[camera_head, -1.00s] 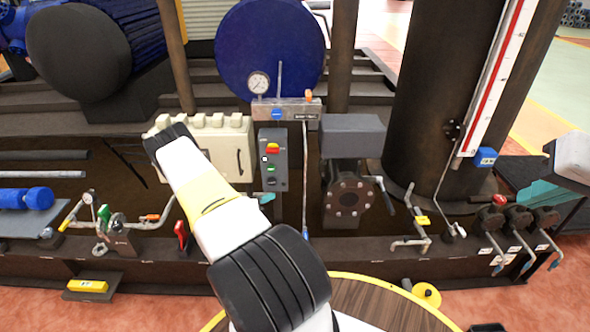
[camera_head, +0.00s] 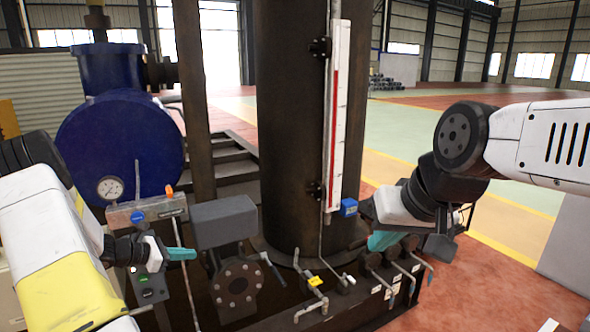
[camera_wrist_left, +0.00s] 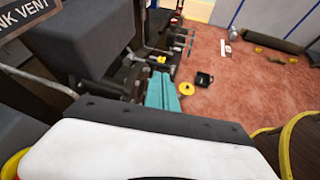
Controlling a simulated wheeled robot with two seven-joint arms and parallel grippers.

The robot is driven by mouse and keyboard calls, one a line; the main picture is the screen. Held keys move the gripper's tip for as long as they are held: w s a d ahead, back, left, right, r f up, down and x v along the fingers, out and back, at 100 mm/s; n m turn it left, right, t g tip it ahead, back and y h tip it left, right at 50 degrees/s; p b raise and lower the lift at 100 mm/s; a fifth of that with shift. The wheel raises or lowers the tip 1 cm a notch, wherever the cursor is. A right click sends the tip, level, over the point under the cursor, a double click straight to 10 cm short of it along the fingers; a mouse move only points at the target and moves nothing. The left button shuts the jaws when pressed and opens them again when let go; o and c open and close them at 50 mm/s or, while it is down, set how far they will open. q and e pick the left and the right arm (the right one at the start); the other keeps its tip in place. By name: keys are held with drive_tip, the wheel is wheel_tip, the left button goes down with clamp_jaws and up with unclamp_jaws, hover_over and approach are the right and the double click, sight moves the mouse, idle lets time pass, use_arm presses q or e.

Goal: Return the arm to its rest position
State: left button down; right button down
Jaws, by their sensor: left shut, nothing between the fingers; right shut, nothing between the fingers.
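My left arm comes in from the left in the head view. Its left gripper (camera_head: 182,254) has teal fingers that are shut and empty, in front of the grey control box (camera_head: 150,288) and left of the dark flanged valve block (camera_head: 236,283). The shut fingers of the left gripper also show in the left wrist view (camera_wrist_left: 162,94). My right arm comes in from the right. Its right gripper (camera_head: 384,241) is shut and empty, near the foot of the tall dark column, above a row of small valves (camera_head: 392,268).
A dark vertical column (camera_head: 290,130) with a red and white level gauge (camera_head: 338,115) stands in the middle. A pressure gauge (camera_head: 110,188) and a blue tank (camera_head: 125,140) are at the left. The floor (camera_head: 480,285) at the lower right is open.

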use_arm(q)
drive_tip(key=s+d+r+m+g+y, duration=0.1)
drive_tip(key=s+d+r+m+g, duration=0.1)
drive_tip(key=s+d+r+m, duration=0.5)
drive_tip(key=s+d+r+m+g+y, duration=0.1)
drive_tip(key=s+d+r+m+g, duration=0.3)
drive_tip(key=d+r, duration=0.5)
drive_tip(key=s+d+r+m+t+y, duration=0.1)
drive_tip(key=s+r+m+y, duration=0.1)
drive_tip(key=s+r+m, duration=0.3)
drive_tip(key=s+d+r+m+t+y, duration=0.2)
drive_tip(key=s+r+m, duration=0.3)
drive_tip(key=s+m, duration=0.4)
drive_tip(key=s+y, duration=0.1)
drive_tip(key=s, duration=0.3)
drive_tip(key=shift+d+r+m+t, duration=0.25)
drive_tip(key=shift+m+t, duration=0.05)
